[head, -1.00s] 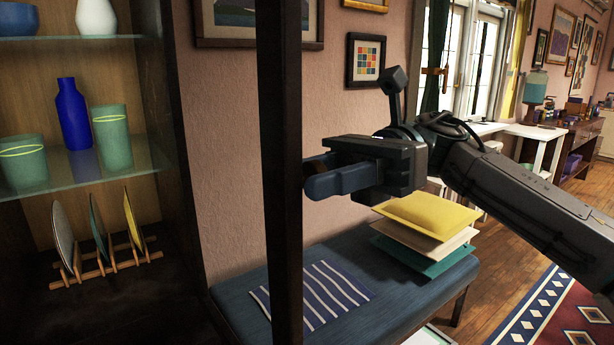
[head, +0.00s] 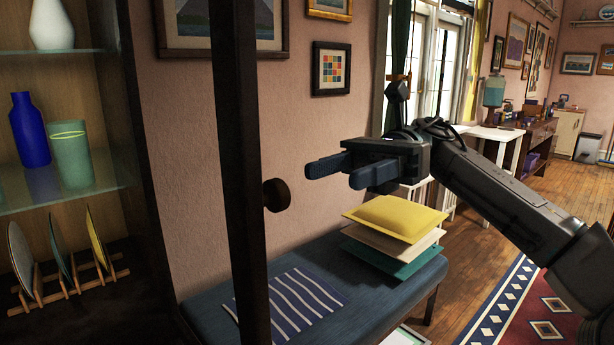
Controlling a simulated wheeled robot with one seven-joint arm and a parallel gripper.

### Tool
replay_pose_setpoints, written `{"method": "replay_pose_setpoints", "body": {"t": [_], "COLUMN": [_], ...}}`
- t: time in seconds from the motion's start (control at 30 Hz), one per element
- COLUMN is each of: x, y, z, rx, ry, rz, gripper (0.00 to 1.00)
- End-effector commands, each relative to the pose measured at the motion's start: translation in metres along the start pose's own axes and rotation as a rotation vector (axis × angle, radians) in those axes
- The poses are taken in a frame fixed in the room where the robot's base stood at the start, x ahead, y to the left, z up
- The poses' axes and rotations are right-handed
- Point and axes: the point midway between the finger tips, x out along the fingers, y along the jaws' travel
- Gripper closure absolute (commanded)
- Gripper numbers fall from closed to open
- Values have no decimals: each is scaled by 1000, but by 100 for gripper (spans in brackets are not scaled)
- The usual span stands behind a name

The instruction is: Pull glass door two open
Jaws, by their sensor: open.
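A dark wooden door stile (head: 240,170) runs top to bottom across the left-centre of the view, with a round dark knob (head: 276,195) on its right side. The stile stands apart from the cabinet's dark side edge (head: 150,190), with wall and bench showing between them, so this door looks swung out. I see no number on it, and its clear pane is hard to make out. My gripper (head: 332,175) is open and empty. Its two blue-grey fingers point left, to the right of and slightly above the knob in the picture, not touching it.
The open cabinet shows a glass shelf (head: 95,195) with a blue bottle (head: 30,130) and green cup (head: 70,155), and a plate rack (head: 70,285) below. A blue bench (head: 390,300) with stacked cushions (head: 397,218) stands below my gripper. Floor is free at right.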

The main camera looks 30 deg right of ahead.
Motion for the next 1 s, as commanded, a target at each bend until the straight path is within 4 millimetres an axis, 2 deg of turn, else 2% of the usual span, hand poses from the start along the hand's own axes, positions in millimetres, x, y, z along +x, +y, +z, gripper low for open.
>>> {"method": "replay_pose_setpoints", "body": {"t": [0.1, 0.3, 1.0], "x": [-21, -38, -40], "y": [0, 0, 0], "z": [1, 0, 0], "rx": [-1, 0, 0], "ry": [-1, 0, 1], "rz": [0, 0, 0], "gripper": [49, 49, 49]}}
